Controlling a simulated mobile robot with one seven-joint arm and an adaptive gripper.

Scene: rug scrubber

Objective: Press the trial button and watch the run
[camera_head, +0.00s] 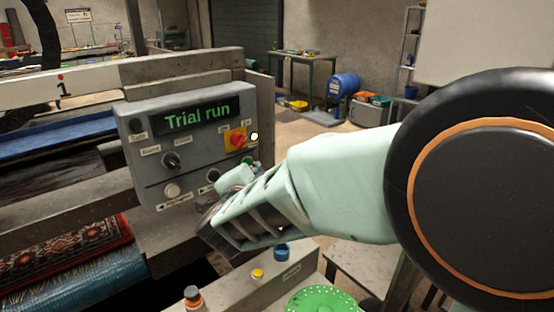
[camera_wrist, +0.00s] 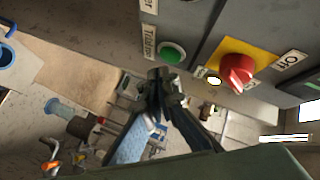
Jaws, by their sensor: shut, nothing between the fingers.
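The grey control box (camera_head: 150,118) stands left of centre in the head view. Its dark display (camera_head: 202,116) reads "Trial run" in green letters. A red rotary switch (camera_head: 237,139) on a yellow plate is at its right; it also shows in the wrist view (camera_wrist: 237,70). A green button (camera_wrist: 172,53), beside a label that seems to begin "Trial", shows in the wrist view. My gripper (camera_wrist: 160,76) is shut and empty, its tips close to the green button in the picture. I cannot tell whether they touch it. My gripper hides the box's lower right part in the head view.
A small lamp (camera_head: 254,136) glows pale beside the switch. A rolled patterned rug (camera_head: 72,256) lies at lower left. A ledge below holds a yellow button (camera_head: 257,273) and a blue ring (camera_head: 282,251). A blue barrel (camera_head: 344,84) stands at the back.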

